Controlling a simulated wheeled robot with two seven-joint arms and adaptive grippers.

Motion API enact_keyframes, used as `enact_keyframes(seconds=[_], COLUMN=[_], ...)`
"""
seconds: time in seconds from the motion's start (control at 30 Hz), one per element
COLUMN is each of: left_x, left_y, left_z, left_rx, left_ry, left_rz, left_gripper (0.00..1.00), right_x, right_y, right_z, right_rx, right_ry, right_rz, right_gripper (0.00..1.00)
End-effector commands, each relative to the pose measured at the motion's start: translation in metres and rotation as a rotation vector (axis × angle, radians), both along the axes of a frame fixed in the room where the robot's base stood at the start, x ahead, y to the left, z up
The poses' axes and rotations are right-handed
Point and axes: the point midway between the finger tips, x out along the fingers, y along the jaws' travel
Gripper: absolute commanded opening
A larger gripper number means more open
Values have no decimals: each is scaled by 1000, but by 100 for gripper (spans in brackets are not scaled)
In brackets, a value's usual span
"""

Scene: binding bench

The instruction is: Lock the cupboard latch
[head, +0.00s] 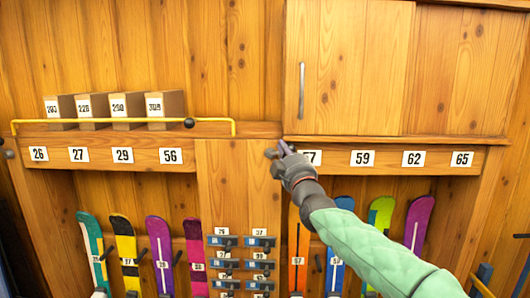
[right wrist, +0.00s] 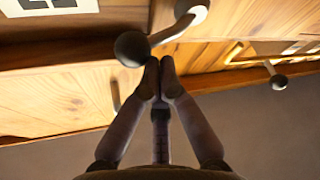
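The wooden cupboard (head: 345,70) is at the upper right in the head view, its door shut, with a vertical metal handle (head: 301,90). The latch is a lever with a dark ball end (right wrist: 132,48) and a pale round base (right wrist: 192,14) in the right wrist view. In the head view, part of the latch (head: 269,153) shows just left of my fingertips; the rest is hidden. My right gripper (head: 284,148) has its fingertips together, also in the right wrist view (right wrist: 160,68). They are right beside the ball, with nothing seen between them; contact is unclear. My left gripper is out of view.
A yellow rail (head: 80,121) with a dark knob (head: 189,123) runs along a shelf holding numbered boxes (head: 165,106). Numbered plates (head: 362,158) line the ledge. Colourful skis (head: 160,250) and a rack of small tagged items (head: 240,262) stand below.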

Motion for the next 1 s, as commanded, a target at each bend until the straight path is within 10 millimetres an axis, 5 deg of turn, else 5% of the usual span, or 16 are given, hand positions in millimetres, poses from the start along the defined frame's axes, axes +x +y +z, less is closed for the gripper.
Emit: enact_keyframes(seconds=[0.4, 1.0], left_x=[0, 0], left_y=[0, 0], left_z=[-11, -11], left_rx=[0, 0], left_ry=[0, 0], left_rz=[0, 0], left_gripper=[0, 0], right_x=[0, 1], right_y=[-4, -5], right_z=[-8, -8], right_rx=[160, 176], right_ry=[2, 2], right_rz=[0, 0], right_gripper=[0, 0])
